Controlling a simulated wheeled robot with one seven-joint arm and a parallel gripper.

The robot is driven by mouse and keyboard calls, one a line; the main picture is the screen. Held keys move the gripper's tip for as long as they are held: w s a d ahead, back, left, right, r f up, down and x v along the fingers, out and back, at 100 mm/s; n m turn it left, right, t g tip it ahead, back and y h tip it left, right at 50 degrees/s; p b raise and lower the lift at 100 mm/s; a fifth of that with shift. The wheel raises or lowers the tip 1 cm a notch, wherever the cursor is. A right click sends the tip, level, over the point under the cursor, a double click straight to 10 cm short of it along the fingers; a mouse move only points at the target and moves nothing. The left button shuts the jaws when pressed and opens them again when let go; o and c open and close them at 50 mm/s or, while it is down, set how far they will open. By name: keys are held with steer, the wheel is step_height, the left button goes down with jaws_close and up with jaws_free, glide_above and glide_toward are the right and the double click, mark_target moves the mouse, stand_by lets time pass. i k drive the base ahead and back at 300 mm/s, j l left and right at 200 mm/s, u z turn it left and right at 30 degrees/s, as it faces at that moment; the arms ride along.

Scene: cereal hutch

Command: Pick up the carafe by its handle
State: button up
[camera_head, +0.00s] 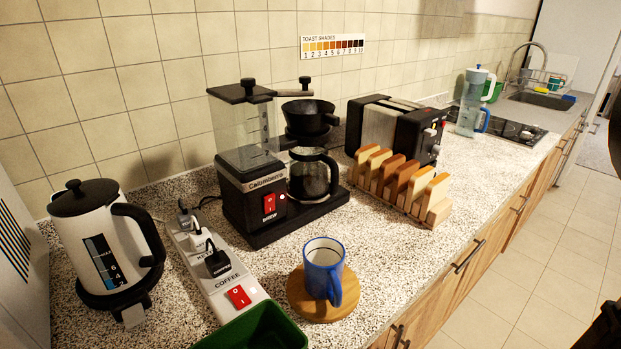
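The glass carafe (308,180) sits upright on the base of the coffee maker (262,200), under the black filter holder (309,117). It has a black lid, and its black handle (332,172) is on its right side, facing the toaster. The carafe looks dark inside; I cannot tell whether it holds coffee. No gripper fingers can be made out in the head view, and nothing is touching the carafe.
A toaster (378,128) and a rack of toast (408,185) stand close right of the carafe. A blue mug (323,270) on a wooden coaster (297,297) is in front. A kettle (97,240), power strip (203,262) and green bin (262,332) are left.

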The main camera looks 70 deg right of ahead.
mark_target(308, 179)
steer(key=j+z, duration=0.1)
steer(key=z, duration=1.75)
steer(key=k+j+z, duration=0.15)
steer(key=j+z, duration=0.15)
steer(key=k+j+z, duration=0.5)
steer(key=j+z, duration=0.15)
steer(key=j, duration=0.15)
steer(key=k+j+z, duration=0.1)
steer(key=k+j, duration=0.35)
steer(key=i+l, duration=0.1)
steer(key=i+z, duration=0.05)
steer(key=i, duration=0.05)
